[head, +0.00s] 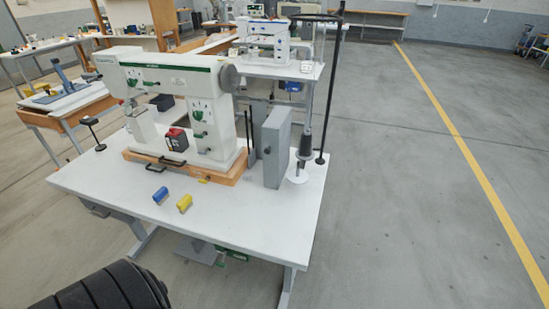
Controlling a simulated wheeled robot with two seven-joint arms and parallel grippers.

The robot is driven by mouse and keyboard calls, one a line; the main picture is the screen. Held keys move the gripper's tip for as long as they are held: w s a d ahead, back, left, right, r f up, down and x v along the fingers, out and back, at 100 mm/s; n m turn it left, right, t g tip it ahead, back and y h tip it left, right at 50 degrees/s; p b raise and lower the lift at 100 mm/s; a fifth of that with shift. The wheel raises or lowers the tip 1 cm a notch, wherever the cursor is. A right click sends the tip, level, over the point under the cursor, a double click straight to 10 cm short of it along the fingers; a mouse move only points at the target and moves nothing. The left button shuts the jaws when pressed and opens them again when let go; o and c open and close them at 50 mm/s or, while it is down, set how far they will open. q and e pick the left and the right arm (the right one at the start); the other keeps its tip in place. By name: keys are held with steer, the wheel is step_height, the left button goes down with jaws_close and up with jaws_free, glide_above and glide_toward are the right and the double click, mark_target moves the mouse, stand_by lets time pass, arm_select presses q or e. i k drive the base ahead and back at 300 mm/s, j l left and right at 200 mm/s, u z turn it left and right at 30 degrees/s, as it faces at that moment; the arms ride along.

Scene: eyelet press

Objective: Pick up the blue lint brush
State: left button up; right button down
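The blue lint brush (160,195) lies on the white table (235,237) in front of the sewing machine. It is small in the head view, and nothing covers it. A similar yellow brush (184,203) lies just to its right, with a small gap between them. Neither of my grippers shows in the head view.
A large white and green sewing machine (165,78) stands on a wooden base behind the brushes. A grey box (272,147) and a thread stand with a dark cone (305,147) are at the table's right. The table's front is clear.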

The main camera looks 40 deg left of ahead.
mark_target(161, 196)
steer(key=u, duration=2.2)
